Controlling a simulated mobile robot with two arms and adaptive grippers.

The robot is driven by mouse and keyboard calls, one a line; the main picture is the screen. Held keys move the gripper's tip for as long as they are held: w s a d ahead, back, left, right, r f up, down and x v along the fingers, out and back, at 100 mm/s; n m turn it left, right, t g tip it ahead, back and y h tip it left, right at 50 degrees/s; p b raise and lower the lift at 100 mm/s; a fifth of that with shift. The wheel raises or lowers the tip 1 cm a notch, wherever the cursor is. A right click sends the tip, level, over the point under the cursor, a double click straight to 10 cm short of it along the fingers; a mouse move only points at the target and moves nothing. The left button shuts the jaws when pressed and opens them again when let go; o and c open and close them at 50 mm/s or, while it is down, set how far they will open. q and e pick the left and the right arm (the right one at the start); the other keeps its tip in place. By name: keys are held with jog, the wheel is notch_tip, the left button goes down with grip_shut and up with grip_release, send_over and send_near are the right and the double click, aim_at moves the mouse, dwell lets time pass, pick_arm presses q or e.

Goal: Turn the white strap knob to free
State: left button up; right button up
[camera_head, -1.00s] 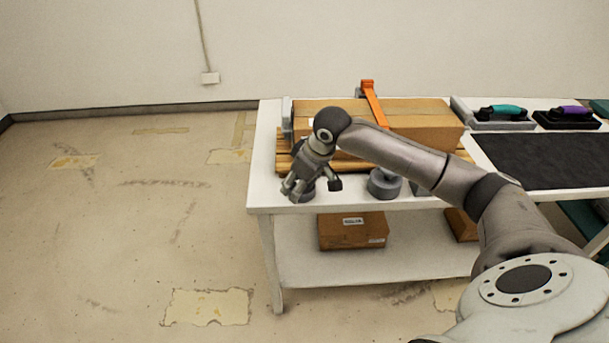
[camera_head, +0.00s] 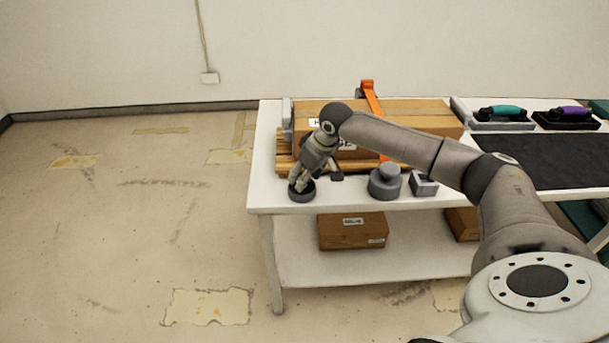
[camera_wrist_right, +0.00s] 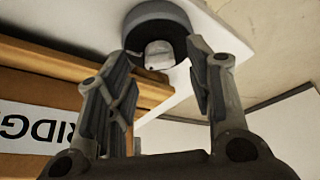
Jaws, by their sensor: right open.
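A dark round knob-like piece (camera_head: 302,194) sits at the front left of the white table. In the right wrist view the round piece (camera_wrist_right: 158,22) has a dark rim and a pale centre part (camera_wrist_right: 158,54). My right gripper (camera_head: 317,180) is open and empty just above it. In the wrist view my right gripper's fingers (camera_wrist_right: 165,58) are spread, with the piece ahead between their tips; I cannot tell whether they touch it. A pale upright piece (camera_head: 287,117) stands at the carton's left end; I cannot tell whether it is the white strap. My left gripper is out of view.
A carton (camera_head: 425,118) on a wooden pallet (camera_head: 283,158) stands behind the gripper, with an orange strap (camera_head: 371,100) over it. A grey knob (camera_head: 385,183) and grey bracket (camera_head: 424,184) stand to the right. A black mat (camera_head: 545,160) and two handled tools lie farther right.

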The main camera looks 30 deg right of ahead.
jog(key=shift+w+f, duration=0.15)
jog(key=shift+f, duration=0.25)
jog(key=shift+c, duration=0.2)
